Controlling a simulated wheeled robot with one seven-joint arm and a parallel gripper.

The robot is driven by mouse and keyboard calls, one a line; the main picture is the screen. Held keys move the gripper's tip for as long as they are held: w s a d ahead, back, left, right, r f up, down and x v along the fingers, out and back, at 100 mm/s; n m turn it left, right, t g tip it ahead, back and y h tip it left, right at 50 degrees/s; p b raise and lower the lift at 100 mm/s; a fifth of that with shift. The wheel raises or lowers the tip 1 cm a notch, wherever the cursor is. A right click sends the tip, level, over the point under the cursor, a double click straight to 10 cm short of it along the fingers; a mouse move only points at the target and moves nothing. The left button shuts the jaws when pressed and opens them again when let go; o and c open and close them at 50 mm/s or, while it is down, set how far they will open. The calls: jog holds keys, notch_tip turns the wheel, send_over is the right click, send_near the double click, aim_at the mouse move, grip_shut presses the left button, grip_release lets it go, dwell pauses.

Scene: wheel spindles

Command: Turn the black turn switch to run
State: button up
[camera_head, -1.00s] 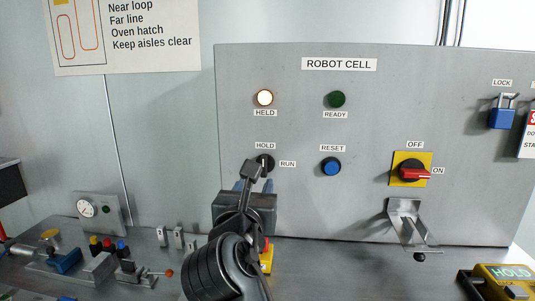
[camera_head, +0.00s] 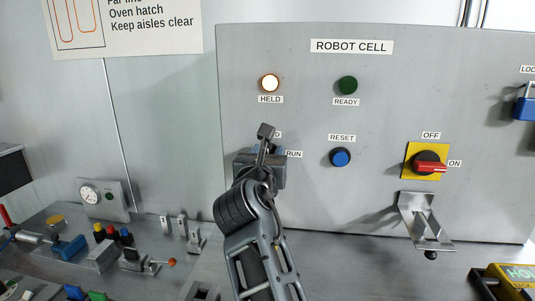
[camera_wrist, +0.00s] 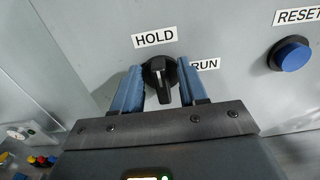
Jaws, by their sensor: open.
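The black turn switch (camera_wrist: 160,78) sits on the panel below the HOLD label (camera_wrist: 155,37) and left of the RUN label (camera_wrist: 205,65) in the wrist view. Its handle stands about upright there, with a light mark near its HOLD end. My gripper (camera_wrist: 158,70) is open, with one blue finger on each side of the switch; I cannot tell whether they touch it. In the head view my gripper (camera_head: 265,151) and wrist cover the switch and part of the HOLD label. The RUN label (camera_head: 294,154) shows just right of it.
The HELD lamp (camera_head: 270,83) is lit; the READY lamp (camera_head: 347,85) is dark green. A blue RESET button (camera_head: 340,157) and a red switch (camera_head: 429,163) on a yellow plate are to the right. A metal bracket (camera_head: 423,219) juts out below.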

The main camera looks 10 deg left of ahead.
jog(key=shift+c, duration=0.2)
grip_shut()
jog(key=shift+m, duration=0.3)
jog(key=shift+d+f+m+b, duration=0.25)
jog(key=shift+m+b, duration=0.6)
jog(key=shift+m, duration=2)
jog(key=shift+d+f+m+b, duration=0.25)
jog(key=shift+m+b, duration=0.65)
jog(key=shift+m, duration=2)
jog(key=shift+d+f+m+b, duration=0.25)
jog(key=shift+m+b, duration=0.6)
jog(key=shift+m, duration=2)
jog(key=shift+a, duration=0.1)
jog(key=shift+o, duration=0.2)
grip_release()
